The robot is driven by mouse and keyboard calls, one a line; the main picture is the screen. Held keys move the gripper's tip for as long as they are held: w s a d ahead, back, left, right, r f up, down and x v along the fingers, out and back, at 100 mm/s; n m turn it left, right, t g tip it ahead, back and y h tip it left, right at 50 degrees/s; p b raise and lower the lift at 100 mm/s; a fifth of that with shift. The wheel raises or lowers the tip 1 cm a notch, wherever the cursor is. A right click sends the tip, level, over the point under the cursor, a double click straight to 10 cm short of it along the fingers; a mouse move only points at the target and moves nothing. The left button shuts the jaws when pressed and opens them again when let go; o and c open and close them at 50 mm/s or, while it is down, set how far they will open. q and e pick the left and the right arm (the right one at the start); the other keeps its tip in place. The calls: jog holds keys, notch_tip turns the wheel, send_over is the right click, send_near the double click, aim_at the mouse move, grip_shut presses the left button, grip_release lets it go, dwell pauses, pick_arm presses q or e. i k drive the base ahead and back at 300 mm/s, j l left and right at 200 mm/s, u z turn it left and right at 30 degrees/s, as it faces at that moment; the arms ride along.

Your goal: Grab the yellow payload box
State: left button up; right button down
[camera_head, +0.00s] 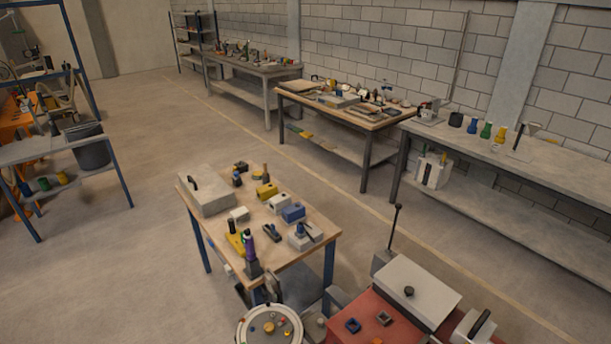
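A small yellow box (266,191) sits on the wooden top of the small table (204,222) in the middle of the view, towards its back edge. A second, flatter yellow item (236,243) lies near the table's left front edge, partly hidden by dark upright objects. I cannot tell for sure which of the two is the payload box. I make out neither my left nor my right gripper in this view.
A blue box (293,213), a white box (239,214) and a large grey case (207,190) share the table. A red-topped surface (375,318) and a round pale tray (248,332) stand in front.

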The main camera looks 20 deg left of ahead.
aim_at(265, 192)
jog(key=j+z, duration=0.2)
jog(key=z, duration=0.45)
jog(key=j+z, duration=0.25)
jog(key=j, duration=0.2)
jog(key=j+z, duration=0.2)
jog(key=j, duration=0.3)
jog(key=k+j+z, duration=0.1)
jog(key=j+z, duration=0.15)
jog(key=j, duration=0.15)
jog(key=k+j+z, duration=0.2)
jog(key=j, duration=0.25)
jog(key=k+j, duration=0.1)
jog(key=j, duration=0.3)
jog(key=k+j, duration=0.1)
jog(key=j, duration=0.25)
jog(key=k+j+z, duration=0.1)
jog(key=j, duration=0.3)
jog(key=k+j, duration=0.15)
jog(key=j, duration=0.2)
jog(key=k+j, duration=0.1)
jog(key=j, duration=0.25)
jog(key=k+j, duration=0.15)
jog(key=j, duration=0.25)
jog(key=k+j+z, duration=0.1)
jog(key=j, duration=0.25)
jog(key=k+j, duration=0.15)
jog(key=j, duration=0.2)
